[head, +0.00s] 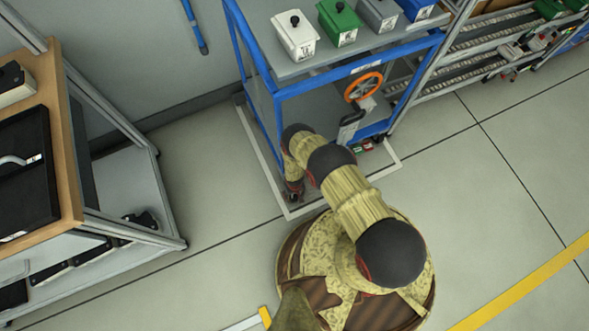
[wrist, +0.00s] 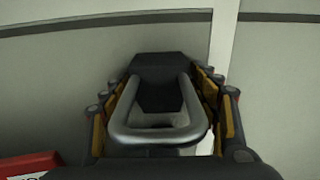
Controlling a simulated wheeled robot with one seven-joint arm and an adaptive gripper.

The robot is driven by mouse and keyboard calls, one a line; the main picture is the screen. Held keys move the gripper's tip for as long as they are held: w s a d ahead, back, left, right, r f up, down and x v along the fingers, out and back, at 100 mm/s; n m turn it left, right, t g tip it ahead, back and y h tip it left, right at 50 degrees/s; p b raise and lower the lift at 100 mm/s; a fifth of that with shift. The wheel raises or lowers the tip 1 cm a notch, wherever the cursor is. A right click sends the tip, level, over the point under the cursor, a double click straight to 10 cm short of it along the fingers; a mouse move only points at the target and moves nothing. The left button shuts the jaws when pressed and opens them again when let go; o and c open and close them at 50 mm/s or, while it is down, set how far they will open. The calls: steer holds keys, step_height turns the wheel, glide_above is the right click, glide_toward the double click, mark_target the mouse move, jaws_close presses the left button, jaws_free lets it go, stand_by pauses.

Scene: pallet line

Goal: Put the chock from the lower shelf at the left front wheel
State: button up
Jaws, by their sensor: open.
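A black chock (wrist: 160,68) with a grey metal loop handle (wrist: 157,135) shows in the middle of the wrist view. My gripper (wrist: 163,88) is open, with its yellow-padded fingers on either side of the handle; whether they touch it I cannot tell. In the head view my gripper (head: 293,194) is low at the front left corner of the blue-framed cart (head: 277,110). The chock is not distinguishable there. The left front wheel is hidden. The cart's lower shelf (head: 315,110) is partly covered by my arm.
A red object (wrist: 30,165) with a white label lies at the wrist view's lower left. A workbench (head: 70,150) stands left. Floor between it and the cart is clear.

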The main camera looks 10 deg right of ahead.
steer(key=shift+r, duration=0.1)
step_height(320, 180, up, 12)
steer(key=p, duration=0.5)
stand_by(0.7)
